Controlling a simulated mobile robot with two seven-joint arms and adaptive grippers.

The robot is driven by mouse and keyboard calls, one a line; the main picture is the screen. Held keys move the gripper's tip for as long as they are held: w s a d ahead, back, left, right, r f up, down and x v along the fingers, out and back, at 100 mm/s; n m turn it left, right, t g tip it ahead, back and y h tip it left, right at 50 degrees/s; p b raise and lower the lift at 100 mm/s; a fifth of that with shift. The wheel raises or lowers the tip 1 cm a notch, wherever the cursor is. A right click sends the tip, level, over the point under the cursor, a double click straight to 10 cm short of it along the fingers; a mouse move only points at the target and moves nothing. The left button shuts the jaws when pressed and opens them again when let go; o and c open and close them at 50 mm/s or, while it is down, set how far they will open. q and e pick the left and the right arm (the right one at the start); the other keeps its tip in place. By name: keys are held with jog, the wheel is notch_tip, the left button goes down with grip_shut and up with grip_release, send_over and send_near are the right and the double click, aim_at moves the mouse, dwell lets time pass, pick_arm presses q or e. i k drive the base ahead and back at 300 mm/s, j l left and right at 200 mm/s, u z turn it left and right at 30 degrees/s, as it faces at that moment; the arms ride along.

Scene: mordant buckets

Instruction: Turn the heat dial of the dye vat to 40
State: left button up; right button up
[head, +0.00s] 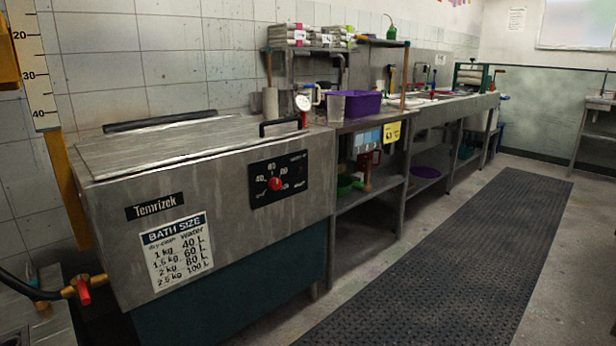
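The dye vat (110,246) is a grey metal tank at the left, with its lid (190,142) lying over the top. The heat dial (275,184) is a red knob on a black panel on the vat's front, at the right side. White numbers, 40, 60 and 80 among them, stand around the left and top of the dial; some are too small to read. I cannot tell for sure which mark the dial points at. Neither gripper shows in the head view.
A bath size chart (179,250) is on the vat's front. A brass pipe with a red valve handle (84,293) is at lower left. A counter with a purple tub (355,103) adjoins the vat. A dark rubber mat (440,260) covers the clear aisle floor.

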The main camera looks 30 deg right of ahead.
aim_at(275, 184)
jog(key=i+l+z, duration=0.2)
jog(key=z, duration=0.25)
jog(key=i+z, duration=0.75)
jog(key=z, duration=0.2)
jog(key=i+l+u, duration=0.3)
jog(key=i+l, duration=0.15)
jog(key=i+l+u, duration=0.3)
jog(key=l, duration=0.25)
jog(key=i+l+u, duration=0.2)
jog(key=l, duration=0.15)
jog(key=i+l+u, duration=0.1)
jog(key=l+u, duration=0.15)
jog(key=i+l+u, duration=0.2)
jog(key=l, duration=0.25)
jog(key=k, duration=0.1)
